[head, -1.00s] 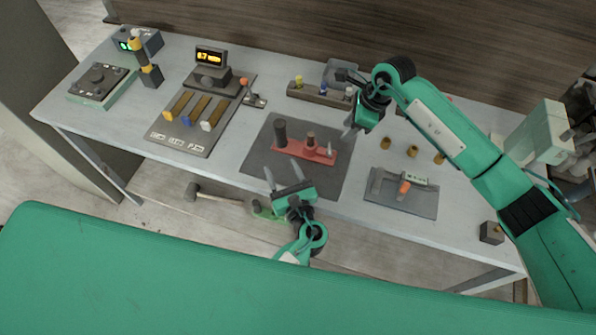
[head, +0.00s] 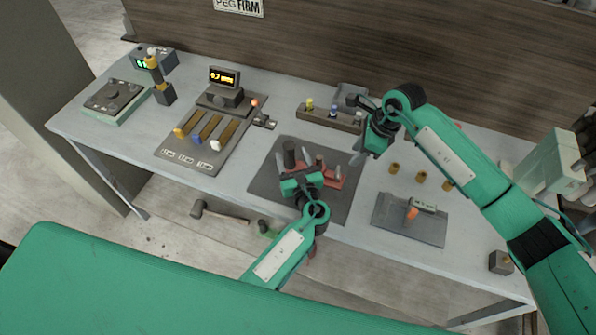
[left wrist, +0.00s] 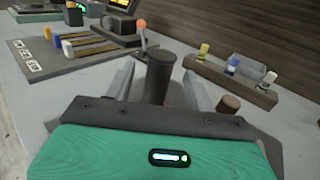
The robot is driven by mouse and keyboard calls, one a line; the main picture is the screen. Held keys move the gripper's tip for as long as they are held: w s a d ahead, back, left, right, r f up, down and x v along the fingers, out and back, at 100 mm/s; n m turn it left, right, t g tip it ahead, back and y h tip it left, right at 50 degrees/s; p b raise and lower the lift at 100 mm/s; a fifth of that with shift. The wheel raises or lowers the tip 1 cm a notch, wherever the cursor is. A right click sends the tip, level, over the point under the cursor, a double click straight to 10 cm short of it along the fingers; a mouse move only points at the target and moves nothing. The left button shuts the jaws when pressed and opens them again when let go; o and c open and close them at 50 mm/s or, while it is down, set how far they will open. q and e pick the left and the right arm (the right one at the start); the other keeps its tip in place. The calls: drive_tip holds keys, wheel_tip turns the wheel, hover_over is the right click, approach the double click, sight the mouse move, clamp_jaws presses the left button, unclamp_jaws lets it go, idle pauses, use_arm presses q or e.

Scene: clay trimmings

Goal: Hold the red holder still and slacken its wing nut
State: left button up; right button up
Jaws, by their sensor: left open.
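The red holder (head: 333,183) lies on a dark mat (head: 262,183) at the middle of the table, partly hidden by my left gripper. A dark upright post (head: 289,152) stands at its left end and a shorter brown post (head: 320,160) near its middle. I cannot make out the wing nut clearly. My left gripper (head: 297,166) is open at the holder's left part. In the left wrist view the dark post (left wrist: 160,76) stands between its two fingers, and the brown post (left wrist: 229,104) is outside them. My right gripper (head: 362,155) hangs behind the holder's right end; its finger gap is unclear.
A rack with coloured pegs (head: 331,117) stands behind the mat. A board with brown strips and a display (head: 205,133) is to the left. Several small brass cylinders (head: 421,178) and a grey tray (head: 410,222) are to the right. A hammer (head: 215,212) is below the table edge.

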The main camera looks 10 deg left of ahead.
use_arm(q)
drive_tip(key=shift+x, duration=0.75)
